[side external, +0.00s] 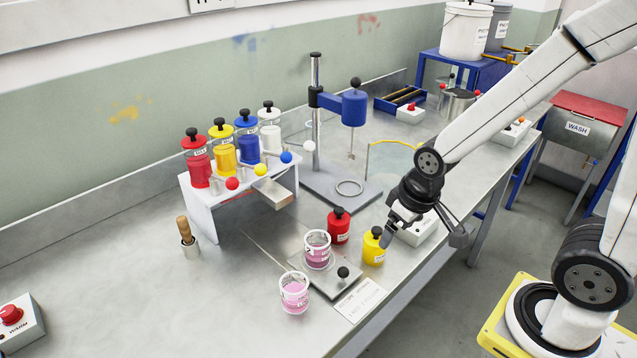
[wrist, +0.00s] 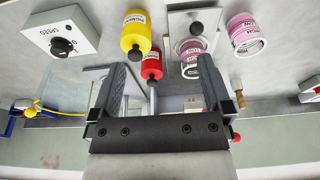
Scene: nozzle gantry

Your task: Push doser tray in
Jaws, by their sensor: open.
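A flat grey tray (side external: 321,284) with a black knob (side external: 343,272) lies on the bench, out in front of the white doser stand (side external: 205,215). A pink-filled cup (side external: 317,250) stands on it. In the wrist view the tray (wrist: 177,22), its knob (wrist: 195,28) and the cup (wrist: 191,60) appear at the top, the cup partly hidden by a finger. My gripper (side external: 424,237) is open and empty, to the right of the tray and apart from the knob. Its spread fingers (wrist: 163,65) show in the wrist view.
A second pink cup (side external: 294,295) stands left of the tray. Red (side external: 338,228) and yellow (side external: 373,247) pigment bottles stand between tray and gripper. A SPEED box (wrist: 62,40) is near the gripper. A mixer stand (side external: 340,185) is behind.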

